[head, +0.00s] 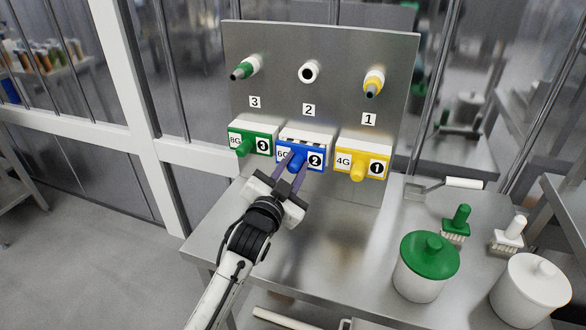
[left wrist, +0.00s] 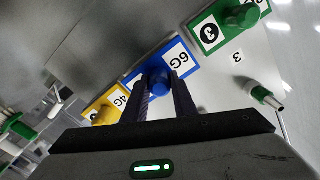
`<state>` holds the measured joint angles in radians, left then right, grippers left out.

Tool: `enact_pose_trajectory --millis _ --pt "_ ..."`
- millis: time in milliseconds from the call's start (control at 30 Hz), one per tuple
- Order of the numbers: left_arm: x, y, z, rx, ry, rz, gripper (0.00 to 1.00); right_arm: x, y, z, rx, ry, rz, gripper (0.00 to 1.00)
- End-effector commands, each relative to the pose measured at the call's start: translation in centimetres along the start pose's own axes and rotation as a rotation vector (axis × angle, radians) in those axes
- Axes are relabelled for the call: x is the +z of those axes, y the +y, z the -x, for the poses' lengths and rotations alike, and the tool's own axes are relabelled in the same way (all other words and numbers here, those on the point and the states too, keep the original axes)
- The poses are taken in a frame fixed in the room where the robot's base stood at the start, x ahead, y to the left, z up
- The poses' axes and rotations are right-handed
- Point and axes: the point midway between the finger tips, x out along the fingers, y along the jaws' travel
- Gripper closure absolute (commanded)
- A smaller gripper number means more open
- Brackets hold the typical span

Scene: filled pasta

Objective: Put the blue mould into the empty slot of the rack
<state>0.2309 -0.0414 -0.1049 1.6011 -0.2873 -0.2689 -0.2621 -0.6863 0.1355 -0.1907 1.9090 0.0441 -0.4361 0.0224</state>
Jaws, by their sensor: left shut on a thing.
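The blue mould (head: 316,161), marked 6G and 2, is at the middle position of the rack (head: 378,132), under label 2. Its face is roughly in line with its neighbours; I cannot tell how deep it sits. My left gripper (head: 296,163) is shut on its blue knob. In the left wrist view, the fingers (left wrist: 158,92) flank the knob of the blue mould (left wrist: 141,75). The green mould (head: 262,136), marked 8G and 3, sits to the left. The yellow mould (head: 360,159), marked 4G and 1, sits to the right. My right gripper is out of view.
Green, white and yellow nozzles (head: 308,72) stick out of the steel panel (head: 340,50) above the rack. On the steel table (head: 350,225) at right stand a green-lidded pot (head: 422,280), a white pot (head: 530,290), two brushes (head: 456,225) and a scraper (head: 462,184).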

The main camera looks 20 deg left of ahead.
Motion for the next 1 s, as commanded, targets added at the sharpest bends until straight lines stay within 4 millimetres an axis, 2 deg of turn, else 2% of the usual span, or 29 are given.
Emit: enact_pose_trajectory --millis 1000 --pt "-0.3 -0.1 -2.0 -0.003 0.006 0.001 0.98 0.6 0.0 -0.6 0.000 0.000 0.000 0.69"
